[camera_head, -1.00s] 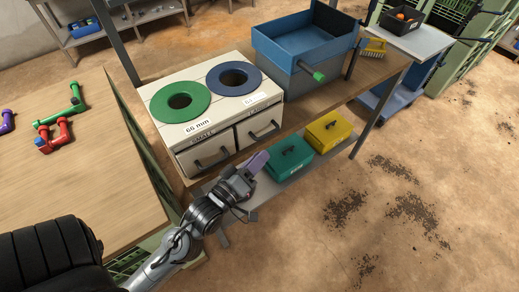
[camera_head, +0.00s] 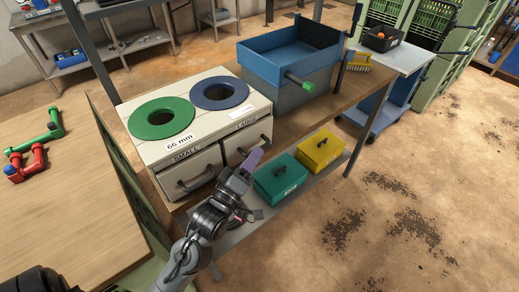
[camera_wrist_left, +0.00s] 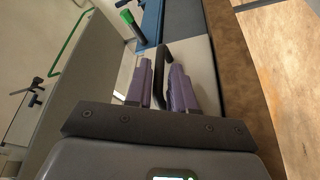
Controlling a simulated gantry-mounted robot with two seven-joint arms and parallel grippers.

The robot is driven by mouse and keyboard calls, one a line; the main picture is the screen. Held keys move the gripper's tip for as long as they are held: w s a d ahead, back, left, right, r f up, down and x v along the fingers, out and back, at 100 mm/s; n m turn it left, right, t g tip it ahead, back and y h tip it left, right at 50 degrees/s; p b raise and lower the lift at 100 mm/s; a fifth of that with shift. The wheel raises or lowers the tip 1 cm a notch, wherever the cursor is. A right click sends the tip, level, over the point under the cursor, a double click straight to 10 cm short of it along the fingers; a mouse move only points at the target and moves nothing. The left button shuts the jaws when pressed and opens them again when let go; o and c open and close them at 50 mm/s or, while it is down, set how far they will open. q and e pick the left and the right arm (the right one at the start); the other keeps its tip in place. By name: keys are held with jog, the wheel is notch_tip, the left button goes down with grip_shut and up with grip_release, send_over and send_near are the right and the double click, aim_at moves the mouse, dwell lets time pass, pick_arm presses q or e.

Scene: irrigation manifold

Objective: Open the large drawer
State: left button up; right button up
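The cream cabinet (camera_head: 200,141) stands on the bench, with a green ring and a blue ring on top. Its large drawer (camera_head: 233,144), under the LARGE label, looks closed. The small drawer (camera_head: 172,183) beside it also looks closed. My left gripper (camera_head: 252,160) is in front of the large drawer and partly covers its handle. In the left wrist view its purple fingers (camera_wrist_left: 163,82) are apart, with the dark handle (camera_wrist_left: 163,64) showing between them. Whether they touch the handle I cannot tell. My right gripper is in neither view.
A green case (camera_head: 281,176) and a yellow case (camera_head: 320,150) sit on the lower shelf, right of my arm. A blue bin (camera_head: 290,60) with a green-tipped handle stands behind. A wooden table (camera_head: 75,195) with pipe fittings is at left. The floor at right is open.

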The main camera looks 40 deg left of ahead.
pick_arm(q)
jog(key=shift+x, duration=1.7)
jog(key=shift+c, duration=0.4)
grip_shut()
